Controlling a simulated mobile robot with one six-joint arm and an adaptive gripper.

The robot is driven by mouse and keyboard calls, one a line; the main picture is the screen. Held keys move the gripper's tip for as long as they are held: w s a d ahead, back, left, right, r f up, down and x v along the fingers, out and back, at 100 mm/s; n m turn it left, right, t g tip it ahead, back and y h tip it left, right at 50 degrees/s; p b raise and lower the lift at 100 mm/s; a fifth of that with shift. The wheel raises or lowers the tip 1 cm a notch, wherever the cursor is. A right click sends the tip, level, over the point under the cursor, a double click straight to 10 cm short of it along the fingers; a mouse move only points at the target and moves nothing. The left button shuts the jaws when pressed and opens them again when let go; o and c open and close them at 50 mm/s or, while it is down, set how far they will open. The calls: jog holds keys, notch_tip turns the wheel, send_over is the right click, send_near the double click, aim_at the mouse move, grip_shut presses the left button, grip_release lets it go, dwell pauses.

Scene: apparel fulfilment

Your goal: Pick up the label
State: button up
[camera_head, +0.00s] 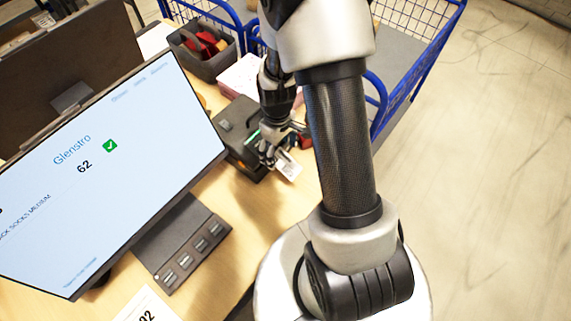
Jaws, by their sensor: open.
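A small white label (288,167) with dark print sticks out at the front of a dark label printer (236,130) on the wooden table. My gripper (272,157) is right at the label, beside the printer's front, with its fingers next to the label's near end. The gripper is open. Whether the fingers touch the label is too small to tell. My arm hides part of the area to the right of the label.
A monitor (100,160) showing "Glenstro 62" and a green tick stands at left. A dark bin (203,50) with red items sits behind the printer. Blue wire carts (425,85) stand beyond the table. A printed sheet (146,306) lies at the near edge.

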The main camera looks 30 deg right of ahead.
aim_at(282, 160)
jog(key=f, duration=0.1)
jog(key=f+b, duration=0.1)
jog(key=f, duration=0.1)
jog(key=f+b, duration=0.1)
jog(key=shift+s+d+f, duration=0.25)
jog(key=shift+s+d, duration=0.05)
jog(key=shift+d, duration=0.05)
jog(key=shift+f, duration=0.35)
jog(key=shift+r, duration=0.1)
jog(key=shift+c, duration=0.3)
jog(key=c, duration=0.7)
